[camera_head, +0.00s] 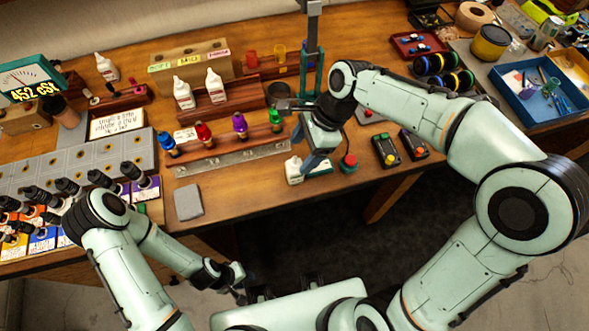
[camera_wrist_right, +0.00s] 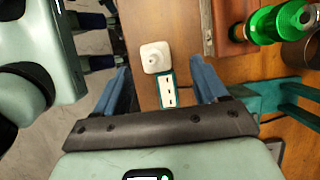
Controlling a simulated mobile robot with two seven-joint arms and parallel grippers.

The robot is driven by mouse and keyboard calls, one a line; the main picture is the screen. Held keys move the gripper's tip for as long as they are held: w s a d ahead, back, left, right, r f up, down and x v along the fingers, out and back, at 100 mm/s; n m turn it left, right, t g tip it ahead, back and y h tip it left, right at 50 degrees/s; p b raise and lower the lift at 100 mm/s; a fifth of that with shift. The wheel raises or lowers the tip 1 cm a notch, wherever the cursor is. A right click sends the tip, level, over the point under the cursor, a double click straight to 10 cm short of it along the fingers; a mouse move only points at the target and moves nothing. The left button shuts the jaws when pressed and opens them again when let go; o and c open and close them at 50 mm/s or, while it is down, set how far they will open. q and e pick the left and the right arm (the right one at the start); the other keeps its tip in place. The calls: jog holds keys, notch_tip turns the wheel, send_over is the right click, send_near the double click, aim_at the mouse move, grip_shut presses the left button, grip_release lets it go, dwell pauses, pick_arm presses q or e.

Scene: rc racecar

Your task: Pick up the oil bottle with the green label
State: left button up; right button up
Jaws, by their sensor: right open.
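A small white bottle (camera_head: 293,170) stands near the table's front edge; no green label can be made out on it. My right gripper (camera_head: 310,160) is open just above and beside it. In the right wrist view the white bottle (camera_wrist_right: 155,57) shows from above, ahead of and between the open fingers (camera_wrist_right: 160,82), with nothing gripped. Two more white bottles (camera_head: 183,93) (camera_head: 214,85) stand on a wooden stand, and another (camera_head: 106,67) stands at the back left; their label colours are unclear. My left gripper (camera_head: 235,280) is low in front of the table; its jaw state is unclear.
A teal-edged block with a white face (camera_wrist_right: 168,90) sits close to the bottle. A rack with blue, red, purple and green (camera_head: 275,118) capped shock parts lies to the left. A red button (camera_head: 349,161) is to the right. A grey pad (camera_head: 188,202) lies front left.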

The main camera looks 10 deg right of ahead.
aim_at(299, 162)
jog(key=shift+a+f, duration=0.15)
jog(key=shift+f, duration=0.1)
jog(key=shift+s+b+x, duration=0.15)
jog(key=shift+x, duration=1.15)
jog(key=shift+s+b+x, duration=0.15)
jog(key=shift+x, duration=1.15)
jog(key=c, duration=1.1)
